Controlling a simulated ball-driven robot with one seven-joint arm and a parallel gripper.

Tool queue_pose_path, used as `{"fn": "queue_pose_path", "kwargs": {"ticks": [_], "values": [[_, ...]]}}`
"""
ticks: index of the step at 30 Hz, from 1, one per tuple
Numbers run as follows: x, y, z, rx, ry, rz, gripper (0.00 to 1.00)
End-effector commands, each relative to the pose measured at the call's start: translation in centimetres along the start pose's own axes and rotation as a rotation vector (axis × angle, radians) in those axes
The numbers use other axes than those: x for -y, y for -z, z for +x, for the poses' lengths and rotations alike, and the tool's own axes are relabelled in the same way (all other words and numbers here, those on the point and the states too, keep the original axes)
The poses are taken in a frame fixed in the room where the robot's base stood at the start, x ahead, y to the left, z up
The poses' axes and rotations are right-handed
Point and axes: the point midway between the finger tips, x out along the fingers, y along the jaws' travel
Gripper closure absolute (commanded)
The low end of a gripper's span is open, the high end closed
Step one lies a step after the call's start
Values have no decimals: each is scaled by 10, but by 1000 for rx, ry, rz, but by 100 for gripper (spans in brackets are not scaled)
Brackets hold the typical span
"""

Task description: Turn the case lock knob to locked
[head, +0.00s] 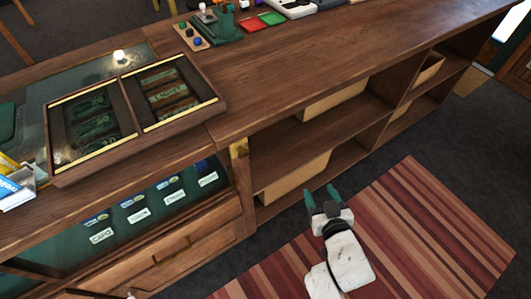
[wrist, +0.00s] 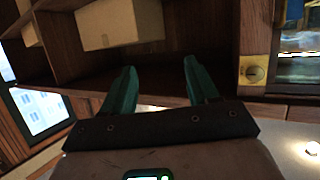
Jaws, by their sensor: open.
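The case lock is a small brass plate (head: 239,148) on the wooden post at the right end of the glass display case. In the wrist view its round knob (wrist: 255,73) shows on the plate, right of my fingers; a mark on it is too small to read. My gripper (head: 321,193) has two green fingers, apart and empty. It is over the striped rug in front of the open shelves, to the right of and lower in the picture than the lock, and not touching it. In the wrist view the gripper (wrist: 159,68) points toward the shelves.
Cardboard boxes (head: 293,177) sit on the open shelves (head: 300,138). The display case (head: 150,205) holds labelled small goods.

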Motion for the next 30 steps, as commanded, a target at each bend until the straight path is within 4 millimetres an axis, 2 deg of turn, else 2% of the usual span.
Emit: {"fn": "queue_pose_path", "kwargs": {"ticks": [1, 3, 6, 9, 12, 17, 30], "values": [[22, 14, 5, -66, 63, -12, 41], [50, 27, 9, -153, 147, -21, 41], [84, 41, 8, -248, 257, -27, 41], [109, 48, 4, -310, 341, -28, 41], [123, 53, 2, -344, 390, -27, 41], [132, 57, 8, -360, 410, -26, 41], [161, 82, 72, -360, 408, -26, 41]]}}
